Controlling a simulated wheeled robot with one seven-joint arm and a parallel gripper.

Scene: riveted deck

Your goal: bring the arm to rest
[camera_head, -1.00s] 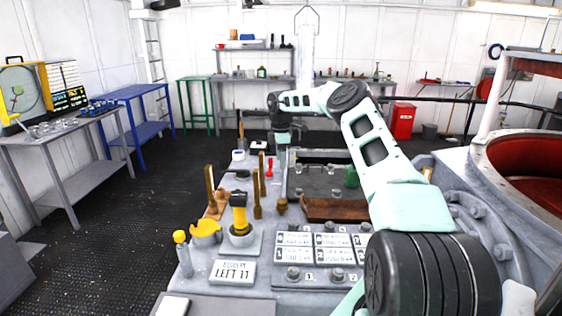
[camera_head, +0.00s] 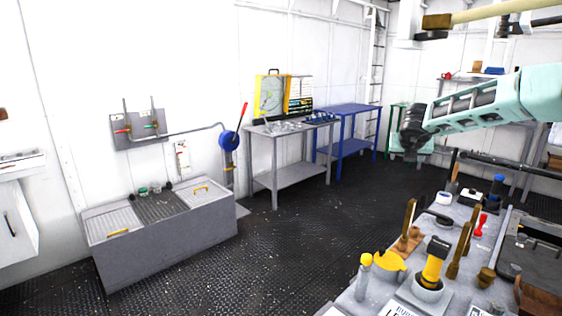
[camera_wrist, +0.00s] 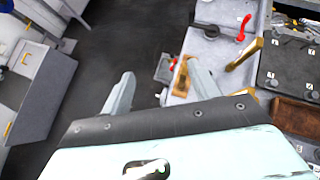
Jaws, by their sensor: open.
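My pale green arm reaches in from the right edge in the head view, raised above the level of the console. Its far end bends down at a dark joint. My gripper (camera_wrist: 160,88) shows in the wrist view with its two pale fingers spread wide apart. Nothing is between them, and dark floor and the console's edge show beyond. In the head view the hand is small at the arm's end, and its fingers are hard to make out.
A grey chest (camera_head: 165,240), grey table (camera_head: 290,135) and blue table (camera_head: 345,112) stand left. Dark floor between is clear.

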